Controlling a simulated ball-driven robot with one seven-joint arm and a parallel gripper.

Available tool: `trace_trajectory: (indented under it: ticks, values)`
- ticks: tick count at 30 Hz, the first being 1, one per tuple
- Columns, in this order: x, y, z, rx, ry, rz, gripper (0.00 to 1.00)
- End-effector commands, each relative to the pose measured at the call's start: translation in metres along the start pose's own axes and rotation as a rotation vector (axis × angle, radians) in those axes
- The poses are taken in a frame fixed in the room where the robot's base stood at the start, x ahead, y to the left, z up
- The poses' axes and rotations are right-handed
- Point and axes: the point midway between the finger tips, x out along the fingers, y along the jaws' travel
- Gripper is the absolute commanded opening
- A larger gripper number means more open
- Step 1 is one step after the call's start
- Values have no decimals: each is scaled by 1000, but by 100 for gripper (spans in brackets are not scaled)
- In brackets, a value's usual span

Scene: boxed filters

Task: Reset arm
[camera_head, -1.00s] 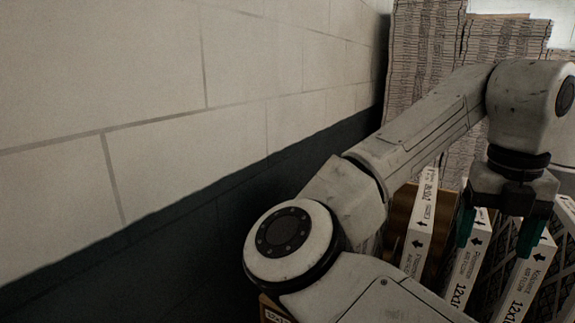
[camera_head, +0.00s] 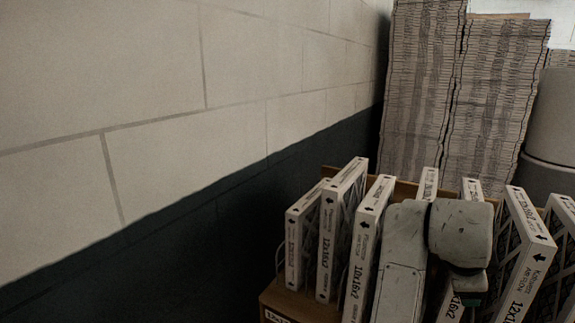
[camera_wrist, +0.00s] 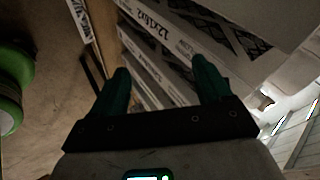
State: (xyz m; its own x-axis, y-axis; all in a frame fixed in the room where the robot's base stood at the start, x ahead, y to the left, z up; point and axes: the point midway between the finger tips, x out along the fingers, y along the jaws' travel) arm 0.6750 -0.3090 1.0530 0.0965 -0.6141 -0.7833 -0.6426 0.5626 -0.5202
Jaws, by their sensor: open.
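My gripper (camera_wrist: 160,85) shows in the wrist view with its two green fingers spread apart and nothing between them. Boxed filters (camera_wrist: 150,38) with printed edges lie beyond the fingertips in that view. In the head view my gripper (camera_head: 468,290) is low at the right, in front of the filters, and mostly hidden by my own arm. A row of white-edged filters (camera_head: 341,225) stands upright, slightly tilted, in a cardboard box (camera_head: 300,305). My arm covers part of the filters in the middle of the row.
A pale block wall (camera_head: 150,100) with a dark lower band runs along the left. Tall stacks of folded cardboard (camera_head: 425,90) stand behind the filters. A grey rounded container (camera_head: 550,125) is at the right edge. A green round object (camera_wrist: 12,90) shows at the left in the wrist view.

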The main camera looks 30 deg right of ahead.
Motion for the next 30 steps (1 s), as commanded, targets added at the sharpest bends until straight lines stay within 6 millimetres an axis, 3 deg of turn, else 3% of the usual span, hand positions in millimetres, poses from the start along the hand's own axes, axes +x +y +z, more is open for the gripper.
trace_trajectory:
  ticks: [3, 11, 17, 21, 27, 30]
  values:
    - [21, 22, 18, -312, -16, -37, 78]
    - [57, 84, 60, -922, -105, -84, 78]
    - [81, 166, 91, -1433, -250, -112, 78]
    - [89, 240, 107, -1771, -404, -142, 78]
    - [85, 334, 117, -2113, -642, -207, 78]
    - [80, 361, 118, -2199, -722, -238, 78]
